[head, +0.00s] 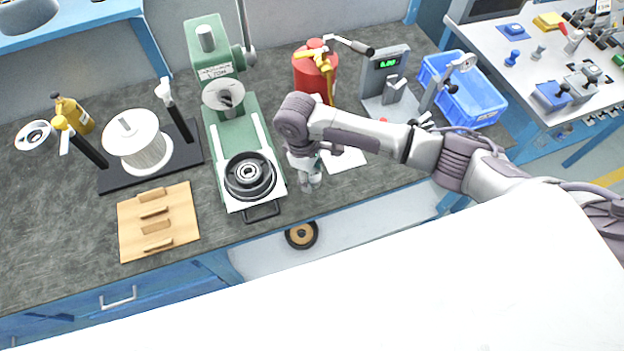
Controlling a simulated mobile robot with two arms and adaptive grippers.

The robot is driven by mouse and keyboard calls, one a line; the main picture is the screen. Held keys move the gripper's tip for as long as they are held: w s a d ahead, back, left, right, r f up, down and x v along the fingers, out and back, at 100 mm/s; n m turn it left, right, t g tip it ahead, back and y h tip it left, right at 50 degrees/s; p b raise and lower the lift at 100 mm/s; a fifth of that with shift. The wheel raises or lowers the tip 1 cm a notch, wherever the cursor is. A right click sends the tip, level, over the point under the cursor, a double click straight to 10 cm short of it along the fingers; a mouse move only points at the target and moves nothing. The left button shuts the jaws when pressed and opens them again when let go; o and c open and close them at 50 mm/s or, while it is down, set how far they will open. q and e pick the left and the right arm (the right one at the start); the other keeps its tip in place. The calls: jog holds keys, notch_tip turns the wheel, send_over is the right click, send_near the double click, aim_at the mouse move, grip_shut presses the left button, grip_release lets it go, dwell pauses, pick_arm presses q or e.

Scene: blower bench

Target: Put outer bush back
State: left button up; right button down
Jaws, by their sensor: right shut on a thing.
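My right gripper (318,158) is low over the bench, just right of the green press, with its arm coming in from the right. It is shut on a small pale grey metal piece, which looks like the outer bush (311,184); the fingers and wrist hide part of it. I cannot tell whether the piece touches the bench. A white mat (346,160) lies right beside the gripper, partly covered by it. My left gripper is not in view.
The green press (232,108) holds a black pulley with a bearing (249,174) on its base. The bench front right of the press is clear.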

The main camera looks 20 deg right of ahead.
aim_at(312, 182)
notch_tip(312, 182, down, 2)
jog(key=shift+d+f, duration=0.1)
jog(key=shift+f, duration=0.4)
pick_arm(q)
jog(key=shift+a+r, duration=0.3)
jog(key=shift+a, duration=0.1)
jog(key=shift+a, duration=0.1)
pick_arm(e)
jog(key=shift+f, duration=0.15)
jog(key=shift+c, duration=2.3)
grip_release()
